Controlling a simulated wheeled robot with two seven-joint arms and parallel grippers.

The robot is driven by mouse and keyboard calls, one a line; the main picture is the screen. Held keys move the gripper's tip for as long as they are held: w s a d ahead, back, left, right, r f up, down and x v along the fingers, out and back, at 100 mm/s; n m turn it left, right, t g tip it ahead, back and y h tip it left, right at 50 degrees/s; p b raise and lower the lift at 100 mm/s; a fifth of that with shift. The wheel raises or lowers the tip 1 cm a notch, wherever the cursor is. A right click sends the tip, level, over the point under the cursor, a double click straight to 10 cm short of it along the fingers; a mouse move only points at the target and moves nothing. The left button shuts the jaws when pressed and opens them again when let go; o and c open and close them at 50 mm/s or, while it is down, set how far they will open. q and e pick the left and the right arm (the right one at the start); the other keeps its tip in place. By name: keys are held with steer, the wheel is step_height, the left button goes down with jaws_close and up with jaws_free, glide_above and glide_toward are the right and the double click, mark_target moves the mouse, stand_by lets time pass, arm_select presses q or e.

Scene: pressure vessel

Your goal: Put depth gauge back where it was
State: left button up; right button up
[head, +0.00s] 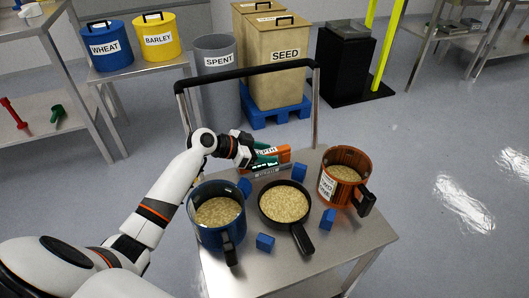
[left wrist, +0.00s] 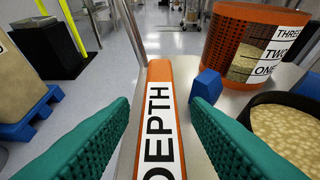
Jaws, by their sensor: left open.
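The depth gauge (head: 284,152) is an orange bar with a white DEPTH label, at the back edge of the steel cart top (head: 345,240). A grey strip shows just in front of it. My left gripper (head: 262,153) is at the gauge's left end, hiding part of it. In the left wrist view the gauge (left wrist: 160,115) runs lengthwise between the two teal fingers of my left gripper (left wrist: 160,103). The fingers are open, with gaps to the bar on both sides. My right gripper is not in view.
On the cart stand a blue pot (head: 208,237), a black pan (head: 266,213) and an orange pot (head: 329,203), all holding grain. Small blue blocks (head: 265,243) lie among them. A black push rail (head: 246,71) rises behind. Free steel lies at the front right.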

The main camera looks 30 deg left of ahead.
arm_select(q)
steer(key=v, duration=0.7)
steer(key=shift+s+a+r, duration=0.15)
steer(key=shift+s, duration=0.05)
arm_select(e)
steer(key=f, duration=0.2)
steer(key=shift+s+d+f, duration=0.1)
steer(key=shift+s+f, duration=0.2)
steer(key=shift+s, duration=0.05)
